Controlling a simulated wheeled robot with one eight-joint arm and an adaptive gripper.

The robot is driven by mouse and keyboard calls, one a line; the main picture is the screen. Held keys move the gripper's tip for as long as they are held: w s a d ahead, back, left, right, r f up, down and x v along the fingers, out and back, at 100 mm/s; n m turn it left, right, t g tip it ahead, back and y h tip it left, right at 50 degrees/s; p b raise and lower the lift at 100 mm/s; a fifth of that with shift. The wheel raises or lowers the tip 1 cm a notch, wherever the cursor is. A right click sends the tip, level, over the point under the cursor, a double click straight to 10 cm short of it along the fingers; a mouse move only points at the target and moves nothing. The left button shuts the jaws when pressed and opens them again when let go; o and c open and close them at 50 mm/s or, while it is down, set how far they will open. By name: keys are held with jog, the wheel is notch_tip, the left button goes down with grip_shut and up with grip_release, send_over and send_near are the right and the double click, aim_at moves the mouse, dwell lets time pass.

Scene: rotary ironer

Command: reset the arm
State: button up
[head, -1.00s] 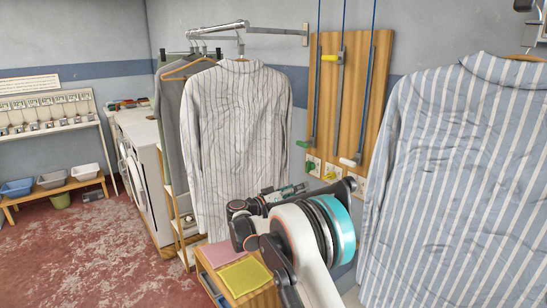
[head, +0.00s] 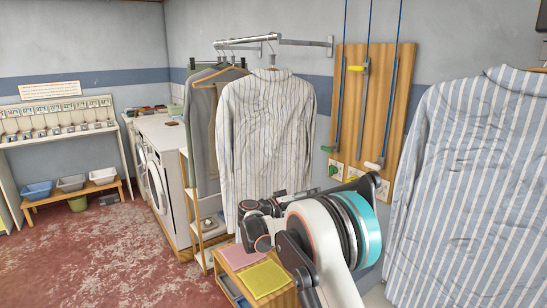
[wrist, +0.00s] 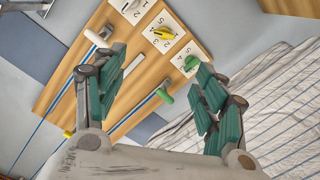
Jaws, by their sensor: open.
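My gripper (wrist: 160,92) is open and empty in the wrist view, its two green-padded fingers spread apart. It faces the wooden wall board (wrist: 85,70), which has numbered white plates and coloured knobs. A green handle (wrist: 192,64) and a yellow one (wrist: 163,32) show between and above the fingers. In the head view my arm is folded at the lower middle, in front of the striped shirt, and its fingers are mostly hidden behind the arm links. The wooden board (head: 400,100) hangs on the wall behind the arm.
A striped shirt (head: 265,135) hangs from a wall rail (head: 300,41) just behind my arm. A larger blue striped shirt (head: 475,180) hangs close on the right. A small wooden stand with pink and yellow cloths (head: 264,278) is below. Open red floor (head: 110,250) lies at left.

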jog(key=s+d+r+n+g+y, duration=0.1)
jog(key=s+d+r+g+y, duration=0.15)
jog(key=s+d+r, duration=0.5)
jog(key=s+d+r+n+y, duration=0.1)
jog(key=s+d+y, duration=0.1)
jog(key=s, duration=0.6)
jog(key=s+d+r+n+y, duration=0.1)
jog(key=s+d+r+y, duration=0.15)
jog(key=s, duration=0.55)
jog(key=s+a+f+y, duration=0.1)
jog(key=s+f+y, duration=0.1)
jog(key=s, duration=0.7)
jog(key=s+a+f+n+y, duration=0.1)
jog(key=s+f+y, duration=0.1)
jog(key=s, duration=0.8)
jog(key=s+a+f+y, duration=0.2)
jog(key=s+f+y, duration=0.1)
jog(key=s, duration=0.6)
jog(key=shift+s+f, duration=0.35)
jog(key=shift+f, duration=0.35)
